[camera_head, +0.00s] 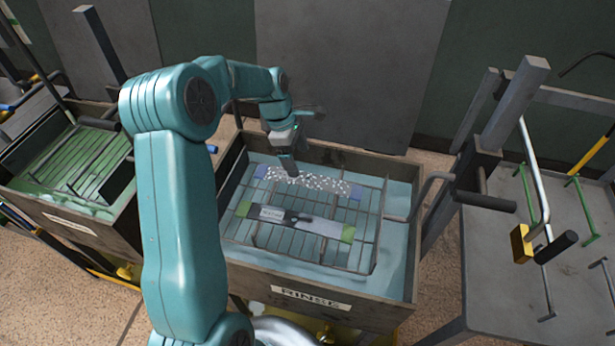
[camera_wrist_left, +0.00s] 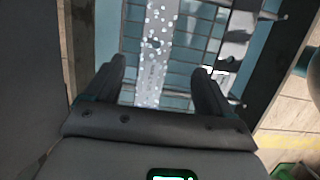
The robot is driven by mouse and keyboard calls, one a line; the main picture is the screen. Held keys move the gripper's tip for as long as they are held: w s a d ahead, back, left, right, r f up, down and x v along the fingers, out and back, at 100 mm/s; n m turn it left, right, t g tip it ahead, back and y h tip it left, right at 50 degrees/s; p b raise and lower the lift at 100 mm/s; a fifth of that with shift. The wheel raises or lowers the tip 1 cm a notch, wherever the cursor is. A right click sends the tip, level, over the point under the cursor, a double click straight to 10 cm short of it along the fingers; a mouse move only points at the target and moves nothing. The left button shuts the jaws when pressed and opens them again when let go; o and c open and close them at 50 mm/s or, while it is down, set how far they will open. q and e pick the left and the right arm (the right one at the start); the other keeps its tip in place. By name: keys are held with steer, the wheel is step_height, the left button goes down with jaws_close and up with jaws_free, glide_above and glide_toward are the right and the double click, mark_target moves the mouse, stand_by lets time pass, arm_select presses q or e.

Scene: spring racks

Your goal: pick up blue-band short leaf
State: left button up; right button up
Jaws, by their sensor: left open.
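The blue-band short leaf (camera_head: 315,182) lies on the wire rack in the rinse tank, a flat strip with blue bands at its ends and white speckles like foam along it. My left gripper (camera_head: 288,166) is above the leaf's left part, close to its blue-banded end. In the left wrist view the open fingers (camera_wrist_left: 159,66) stand on either side of the speckled leaf (camera_wrist_left: 155,50), with nothing held. Whether the fingertips reach down to the leaf cannot be told. My right gripper is not in view.
A green-band leaf (camera_head: 318,226) lies parallel in front on the same rack (camera_head: 375,240). The rinse tank (camera_head: 345,309) has raised wooden walls. A green-liquid tank (camera_head: 60,215) stands left. A grey table (camera_head: 500,270) with hooks and handles stands right.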

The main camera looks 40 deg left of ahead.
mark_target(308, 178)
arm_select(q)
steer(key=f, duration=0.1)
steer(key=w+f, duration=0.1)
steer(key=f, duration=0.1)
steer(key=shift+d+f, duration=0.1)
steer(key=shift+s+d+f+p, duration=0.1)
steer(key=shift+d+f+p, duration=0.2)
steer(key=shift+p, duration=0.2)
steer(key=p+x, duration=0.1)
steer(key=x, duration=0.2)
steer(key=shift+f, duration=0.4)
steer(key=shift+w+f, duration=0.3)
steer(key=shift+w, duration=0.05)
steer(key=shift+s+d+r, duration=0.15)
steer(key=shift+s, duration=0.05)
steer(key=shift+s+r, duration=0.1)
steer(key=c, duration=1.3)
steer(key=shift+w, duration=0.25)
steer(key=shift+c, duration=0.9)
